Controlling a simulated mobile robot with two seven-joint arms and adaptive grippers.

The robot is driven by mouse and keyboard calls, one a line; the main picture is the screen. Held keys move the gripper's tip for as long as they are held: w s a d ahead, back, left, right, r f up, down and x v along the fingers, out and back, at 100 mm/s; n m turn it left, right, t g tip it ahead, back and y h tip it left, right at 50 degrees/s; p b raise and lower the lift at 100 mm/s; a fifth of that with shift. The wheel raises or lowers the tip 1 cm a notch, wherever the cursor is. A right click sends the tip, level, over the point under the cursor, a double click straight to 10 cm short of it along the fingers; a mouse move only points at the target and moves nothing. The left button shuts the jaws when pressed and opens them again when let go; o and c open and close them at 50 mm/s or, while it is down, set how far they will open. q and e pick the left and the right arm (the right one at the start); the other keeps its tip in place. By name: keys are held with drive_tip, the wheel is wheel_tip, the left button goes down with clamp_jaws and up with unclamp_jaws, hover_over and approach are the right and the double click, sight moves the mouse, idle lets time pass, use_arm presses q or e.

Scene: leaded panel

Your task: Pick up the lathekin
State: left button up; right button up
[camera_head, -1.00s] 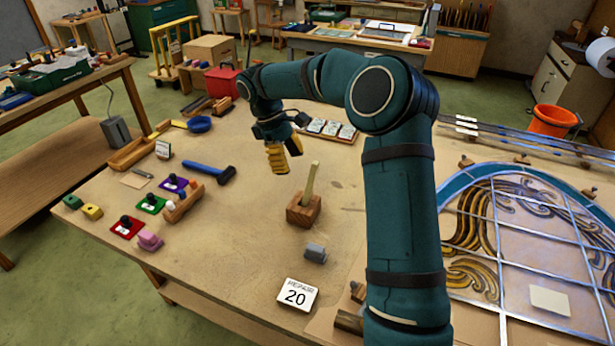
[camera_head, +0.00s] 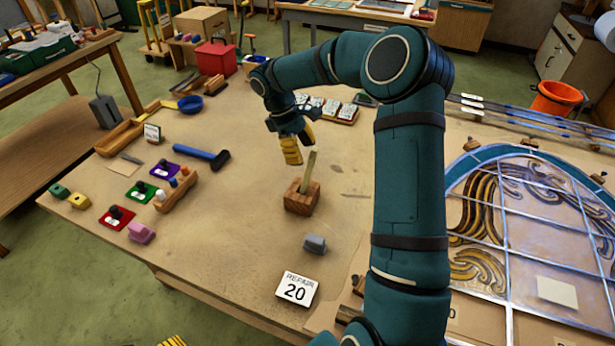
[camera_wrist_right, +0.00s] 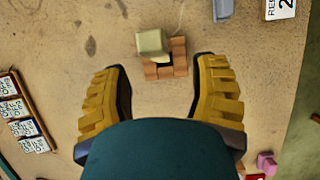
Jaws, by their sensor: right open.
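The lathekin (camera_head: 311,171) is a pale, flat stick standing slightly tilted in a reddish-brown wooden block (camera_head: 299,203) on the workbench. My right gripper (camera_head: 291,151) is open and empty, just left of the lathekin's upper end in the head view. In the right wrist view, the lathekin's end (camera_wrist_right: 152,43) and the block (camera_wrist_right: 180,58) lie ahead of the gap between the open yellow fingers (camera_wrist_right: 160,70), apart from both. A yellow ridged tip at the bottom edge of the head view looks like my left gripper (camera_head: 172,341); the rest is out of frame.
A grey block (camera_head: 315,244) and a "REPAIR 20" card (camera_head: 297,289) lie in front of the wooden block. A rack of white labelled pieces (camera_head: 346,113) stands behind. The leaded panel (camera_head: 540,220) is at right.

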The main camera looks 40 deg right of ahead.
sight(307, 166)
drive_tip(key=shift+w+x, duration=0.2)
drive_tip(key=shift+x, duration=1.2)
drive_tip(key=shift+w+x, duration=0.2)
drive_tip(key=shift+x, duration=1.15)
drive_tip(key=shift+a+f, duration=0.1)
drive_tip(key=shift+f, duration=0.05)
clamp_jaws()
